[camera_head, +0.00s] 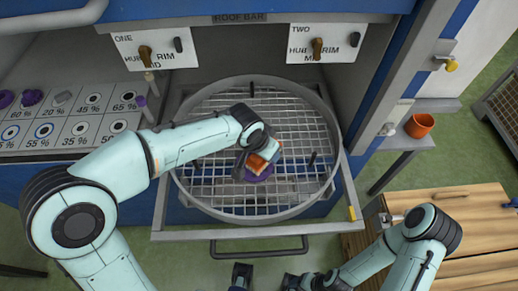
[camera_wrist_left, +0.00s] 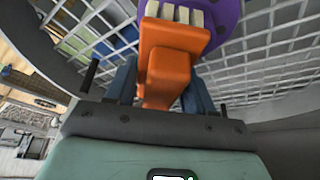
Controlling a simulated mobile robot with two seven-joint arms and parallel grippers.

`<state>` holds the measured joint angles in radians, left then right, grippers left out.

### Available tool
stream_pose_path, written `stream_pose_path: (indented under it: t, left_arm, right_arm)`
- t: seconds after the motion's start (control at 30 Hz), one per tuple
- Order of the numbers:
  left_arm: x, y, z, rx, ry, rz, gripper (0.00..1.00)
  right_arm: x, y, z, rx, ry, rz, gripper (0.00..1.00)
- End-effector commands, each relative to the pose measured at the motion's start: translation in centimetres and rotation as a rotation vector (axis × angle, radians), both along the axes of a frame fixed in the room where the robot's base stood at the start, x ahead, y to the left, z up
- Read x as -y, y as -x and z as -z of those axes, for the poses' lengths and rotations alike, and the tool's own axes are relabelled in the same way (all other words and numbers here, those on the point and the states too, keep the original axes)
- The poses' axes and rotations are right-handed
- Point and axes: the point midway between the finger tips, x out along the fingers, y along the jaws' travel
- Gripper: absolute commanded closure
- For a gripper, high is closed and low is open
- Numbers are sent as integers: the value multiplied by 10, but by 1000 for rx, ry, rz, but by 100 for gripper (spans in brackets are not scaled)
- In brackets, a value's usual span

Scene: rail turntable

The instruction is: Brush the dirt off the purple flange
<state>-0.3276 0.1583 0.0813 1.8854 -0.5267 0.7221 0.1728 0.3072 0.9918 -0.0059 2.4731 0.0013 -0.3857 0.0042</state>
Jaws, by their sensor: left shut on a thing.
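My left gripper (camera_head: 258,154) is shut on an orange brush (camera_head: 257,166) above the round wire turntable (camera_head: 220,185). The purple flange (camera_head: 262,177) lies on the mesh under the brush, partly hidden by it. In the left wrist view, the brush (camera_wrist_left: 170,52) sits between the blue fingers, its pale bristles at or against the purple flange (camera_wrist_left: 222,22). I cannot tell if they touch. Dark spots show on the flange. My right gripper (camera_head: 296,282) is low at the bottom edge, and its finger opening is unclear.
The turntable sits in a pulled-out frame with a front handle (camera_head: 260,249). Short dark pegs stand on the mesh. Labelled panels with knobs (camera_head: 318,46) are behind. A percentage board (camera_head: 75,115) with purple parts is at left. An orange cup (camera_head: 419,125) and a wooden bench (camera_head: 470,235) are at right.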

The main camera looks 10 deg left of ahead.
Motion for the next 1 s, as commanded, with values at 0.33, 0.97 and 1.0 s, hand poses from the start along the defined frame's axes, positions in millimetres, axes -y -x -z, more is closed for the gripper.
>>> stream_pose_path:
  t: [0.33, 0.97, 1.0]
  left_arm:
    - [0, 0, -3, 2, 1, 0, 72]
    - [0, -1, -64, 3, 0, 1, 72]
    - [0, -1, -68, 4, 1, 1, 72]
  right_arm:
    - [0, -1, -2, 1, 0, 0, 32]
    - [0, -17, -47, 20, 0, -1, 32]
    - [0, -19, -49, 21, 0, 0, 32]
